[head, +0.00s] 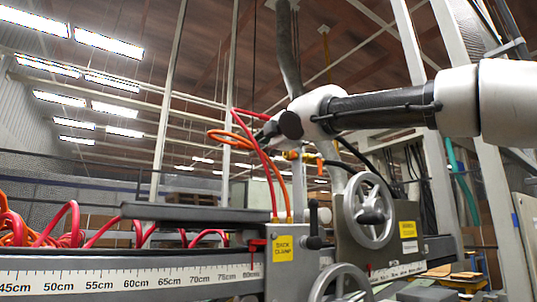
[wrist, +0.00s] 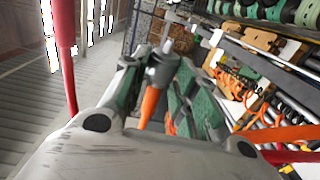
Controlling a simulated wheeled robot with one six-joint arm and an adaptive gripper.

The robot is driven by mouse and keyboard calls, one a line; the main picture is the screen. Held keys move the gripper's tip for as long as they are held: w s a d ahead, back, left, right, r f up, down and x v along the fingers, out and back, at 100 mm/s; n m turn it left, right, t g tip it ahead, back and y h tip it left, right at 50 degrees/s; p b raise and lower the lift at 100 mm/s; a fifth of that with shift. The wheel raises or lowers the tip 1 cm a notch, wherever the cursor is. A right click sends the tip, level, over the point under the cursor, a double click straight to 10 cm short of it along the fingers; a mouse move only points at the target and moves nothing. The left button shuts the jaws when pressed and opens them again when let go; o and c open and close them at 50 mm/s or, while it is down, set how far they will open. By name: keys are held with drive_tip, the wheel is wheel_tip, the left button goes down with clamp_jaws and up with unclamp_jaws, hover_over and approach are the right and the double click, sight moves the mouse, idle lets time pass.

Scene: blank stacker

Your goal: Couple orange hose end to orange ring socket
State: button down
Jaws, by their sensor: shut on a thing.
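My gripper (head: 268,133) is raised above the machine in the head view. In the wrist view, my gripper (wrist: 160,82) is shut on the orange hose end, a grey metal fitting (wrist: 162,68) with the orange hose (wrist: 149,104) running from it between the green-padded fingers. In the head view the orange hose (head: 229,138) loops just left of my gripper. Small orange and yellow fittings (head: 291,155) show behind and below the gripper. I cannot tell whether one is the orange ring socket.
A red hose (head: 262,158) arches close to my gripper, and more red hoses (head: 70,222) lie coiled at the left. Below stand a handwheel (head: 367,211), a yellow label (head: 283,248) and a ruled beam (head: 130,277). A post and black cables stand behind my arm.

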drive_tip(key=shift+d, duration=0.1)
drive_tip(key=shift+w+d, duration=0.6)
drive_tip(key=shift+d, duration=0.25)
drive_tip(key=shift+w+d, duration=0.6)
drive_tip(key=shift+d, duration=0.25)
drive_tip(key=shift+w+d, duration=0.35)
drive_tip(key=shift+d, duration=0.15)
idle(0.8)
drive_tip(key=c, duration=1.8)
unclamp_jaws()
drive_tip(key=shift+c, duration=1.1)
drive_tip(key=shift+w+d, duration=0.4)
drive_tip(key=shift+d, duration=0.25)
